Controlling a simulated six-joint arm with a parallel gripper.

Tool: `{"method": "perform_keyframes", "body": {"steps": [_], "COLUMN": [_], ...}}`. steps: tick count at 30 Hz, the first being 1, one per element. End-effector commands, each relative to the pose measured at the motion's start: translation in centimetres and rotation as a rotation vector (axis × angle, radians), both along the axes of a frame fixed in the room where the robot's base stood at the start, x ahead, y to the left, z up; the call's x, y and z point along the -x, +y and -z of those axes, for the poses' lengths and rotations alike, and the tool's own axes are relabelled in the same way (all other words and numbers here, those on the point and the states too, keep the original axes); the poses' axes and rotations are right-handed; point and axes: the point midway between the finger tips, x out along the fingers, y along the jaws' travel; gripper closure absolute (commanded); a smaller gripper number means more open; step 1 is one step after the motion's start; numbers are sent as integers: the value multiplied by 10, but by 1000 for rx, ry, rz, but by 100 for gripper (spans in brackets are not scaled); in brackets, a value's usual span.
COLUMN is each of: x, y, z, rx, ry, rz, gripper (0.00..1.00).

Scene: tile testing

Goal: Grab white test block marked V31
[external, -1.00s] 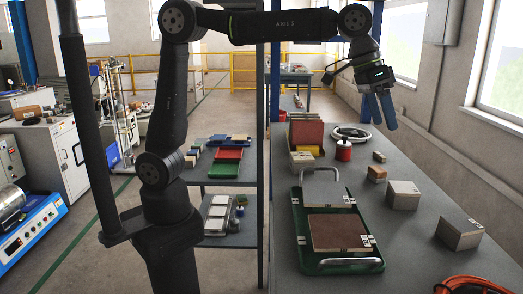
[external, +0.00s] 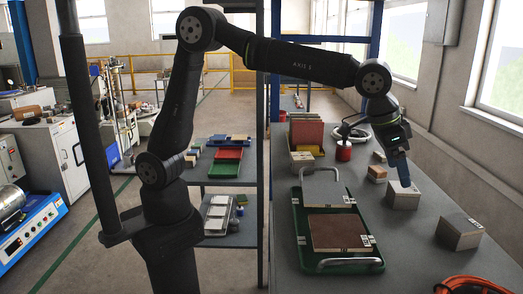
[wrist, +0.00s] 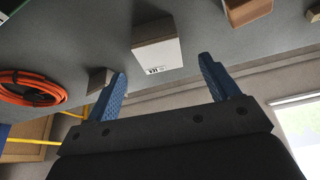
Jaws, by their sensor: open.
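The label is small and seems to read V31. In the external view I take it to be the pale block (external: 403,199) on the grey bench, where its label does not show. My gripper (external: 404,184) points down at this block, its blue fingers close to the block's top. In the wrist view my gripper (wrist: 162,66) is open, with a finger on either side of the block and visible gaps. Contact cannot be told.
A small brown block (external: 376,173) stands behind my gripper. A green tray (external: 298,238) with tile plates lies left, with a red container (external: 344,152) behind.

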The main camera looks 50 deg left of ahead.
Motion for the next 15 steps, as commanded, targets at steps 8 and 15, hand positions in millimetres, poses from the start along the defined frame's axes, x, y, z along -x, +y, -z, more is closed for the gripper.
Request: {"method": "perform_keyframes", "body": {"steps": [8,15], "x": [-5,-13], "y": [-6,-17], "z": [17,46], "rx": [0,-2], "ry": [0,1], "rz": [0,0], "gripper": [20,20]}}
